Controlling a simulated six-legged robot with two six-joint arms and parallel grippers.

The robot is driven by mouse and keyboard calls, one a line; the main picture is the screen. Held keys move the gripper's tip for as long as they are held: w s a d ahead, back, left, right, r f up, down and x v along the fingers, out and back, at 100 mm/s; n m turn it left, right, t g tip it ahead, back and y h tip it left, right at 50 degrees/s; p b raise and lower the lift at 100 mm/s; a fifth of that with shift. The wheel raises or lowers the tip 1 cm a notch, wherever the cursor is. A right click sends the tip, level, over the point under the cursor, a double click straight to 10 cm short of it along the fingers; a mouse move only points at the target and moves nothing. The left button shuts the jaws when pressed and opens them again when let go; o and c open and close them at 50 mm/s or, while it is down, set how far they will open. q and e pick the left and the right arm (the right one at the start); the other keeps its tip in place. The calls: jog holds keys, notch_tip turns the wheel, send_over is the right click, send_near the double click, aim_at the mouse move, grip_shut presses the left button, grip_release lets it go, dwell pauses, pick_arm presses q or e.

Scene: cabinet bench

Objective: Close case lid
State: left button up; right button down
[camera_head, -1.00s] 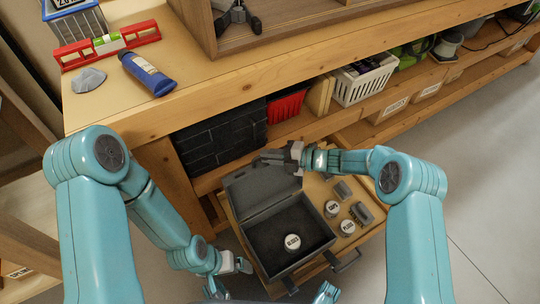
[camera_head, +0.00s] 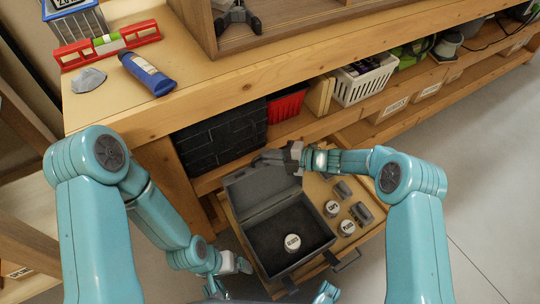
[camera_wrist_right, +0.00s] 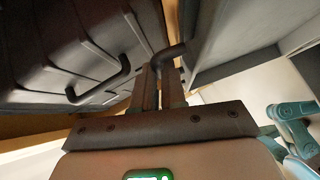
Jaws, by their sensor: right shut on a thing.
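The dark grey case (camera_head: 268,245) stands open on a pulled-out wooden board, with its lid (camera_head: 258,188) raised at the back. A round labelled tin (camera_head: 292,243) lies inside the case.
Labelled tins (camera_head: 347,228) and small grey blocks (camera_head: 362,213) lie on the board right of the case. A black box (camera_head: 220,135) sits on the shelf behind the lid. The bench edge (camera_head: 250,95) overhangs above. Open floor (camera_head: 450,200) lies to the right.

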jog(key=shift+s+d+r, duration=0.15)
jog(key=shift+s+d, duration=0.15)
jog(key=shift+s, duration=0.05)
jog(key=s+d+f+n+t+y, duration=0.1)
jog(key=s+d+f+n+y, duration=0.1)
jog(key=s+d, duration=0.6)
jog(key=shift+s+f+n+y+p, duration=0.35)
jog(key=shift+s+n+y, duration=0.55)
jog(key=shift+s, duration=1.15)
